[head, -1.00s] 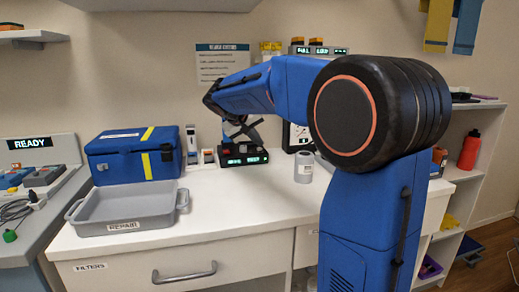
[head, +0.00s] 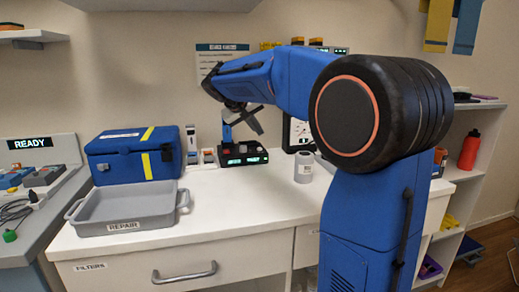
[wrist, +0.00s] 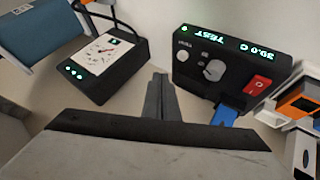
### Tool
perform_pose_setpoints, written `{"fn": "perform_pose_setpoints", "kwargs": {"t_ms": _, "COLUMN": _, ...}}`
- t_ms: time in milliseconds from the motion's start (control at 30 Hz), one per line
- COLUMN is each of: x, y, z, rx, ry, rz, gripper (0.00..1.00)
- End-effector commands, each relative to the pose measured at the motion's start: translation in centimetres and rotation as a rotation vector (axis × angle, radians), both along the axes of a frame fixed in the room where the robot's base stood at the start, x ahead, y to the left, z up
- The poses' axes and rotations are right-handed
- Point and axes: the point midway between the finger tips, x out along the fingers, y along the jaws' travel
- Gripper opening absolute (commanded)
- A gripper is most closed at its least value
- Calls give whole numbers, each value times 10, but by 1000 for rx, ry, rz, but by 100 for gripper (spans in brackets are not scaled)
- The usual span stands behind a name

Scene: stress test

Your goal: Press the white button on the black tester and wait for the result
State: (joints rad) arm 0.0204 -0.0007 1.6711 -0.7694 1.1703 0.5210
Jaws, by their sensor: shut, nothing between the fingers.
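The black tester (head: 243,157) stands on the white counter with its green display lit. In the wrist view the tester (wrist: 224,85) appears turned over, and its display shows TEST and what looks like 30.0. Its face has a small round white button (wrist: 184,57), a larger pale knob (wrist: 213,70) and a red switch (wrist: 257,89). My gripper (head: 258,127) is shut and empty, above the tester and apart from it. In the wrist view the closed fingertips (wrist: 160,80) are just left of the tester in the picture. The button is too small to make out in the head view.
A gauge box (wrist: 97,65) stands beside the tester. A pale cylinder (head: 304,167) is to the tester's right. A grey REPAIR tray (head: 125,226) and a blue case (head: 120,165) are to the left. The counter front (head: 240,215) is clear.

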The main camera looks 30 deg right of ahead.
Motion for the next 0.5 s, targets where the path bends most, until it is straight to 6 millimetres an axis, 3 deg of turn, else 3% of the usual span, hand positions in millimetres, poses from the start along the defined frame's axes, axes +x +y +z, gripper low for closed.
{"fn": "perform_pose_setpoints", "kwargs": {"t_ms": 200, "x": 0, "y": 0, "z": 16, "rx": -1, "ry": -2, "rz": 0, "gripper": 0}}
{"fn": "perform_pose_setpoints", "kwargs": {"t_ms": 500, "x": 0, "y": 0, "z": 19, "rx": 0, "ry": 0, "rz": 0, "gripper": 0}}
